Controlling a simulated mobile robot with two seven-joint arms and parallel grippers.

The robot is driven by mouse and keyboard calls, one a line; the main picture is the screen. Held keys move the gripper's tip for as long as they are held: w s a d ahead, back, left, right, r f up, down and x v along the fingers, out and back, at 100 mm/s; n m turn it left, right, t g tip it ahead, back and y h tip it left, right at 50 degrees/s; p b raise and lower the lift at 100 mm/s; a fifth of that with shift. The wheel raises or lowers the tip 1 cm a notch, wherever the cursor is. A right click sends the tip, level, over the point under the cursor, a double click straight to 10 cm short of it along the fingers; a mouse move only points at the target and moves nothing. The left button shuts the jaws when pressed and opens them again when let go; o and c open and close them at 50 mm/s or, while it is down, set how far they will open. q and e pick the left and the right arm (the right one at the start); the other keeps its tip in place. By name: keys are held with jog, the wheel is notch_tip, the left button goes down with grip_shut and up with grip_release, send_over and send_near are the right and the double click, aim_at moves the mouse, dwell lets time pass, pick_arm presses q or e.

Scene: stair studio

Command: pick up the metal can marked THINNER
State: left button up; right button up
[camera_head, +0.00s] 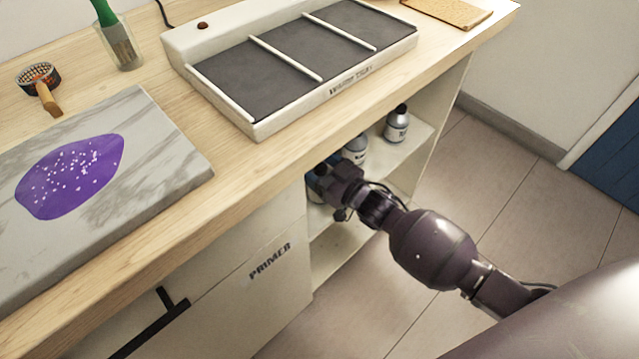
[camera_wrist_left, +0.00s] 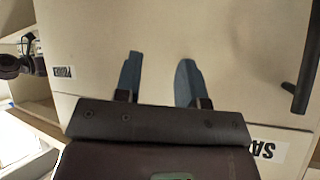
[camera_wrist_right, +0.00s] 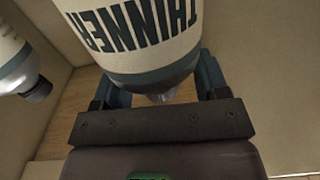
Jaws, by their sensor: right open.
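The metal can marked THINNER (camera_wrist_right: 135,28) fills the top middle of the right wrist view, its lettering upside down. It has a cream body with a dark blue-grey band. My right gripper (camera_wrist_right: 158,82) is open, with one finger on each side of the can; I cannot tell whether they touch it. In the head view this gripper (camera_head: 328,180) reaches into the open shelf under the worktop and mostly hides the can. My left gripper (camera_wrist_left: 160,82) is open and empty in front of a pale cabinet front. It is not in the head view.
One bottle (camera_head: 355,149) stands close behind my right gripper and another (camera_head: 397,124) farther right on the shelf. A bottle (camera_wrist_right: 18,62) is left of the can in the right wrist view. The worktop (camera_head: 225,205) overhangs the shelf. The PRIMER cabinet front (camera_head: 235,290) borders it.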

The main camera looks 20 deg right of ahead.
jog(key=c, duration=1)
grip_shut()
jog(key=shift+s, duration=0.1)
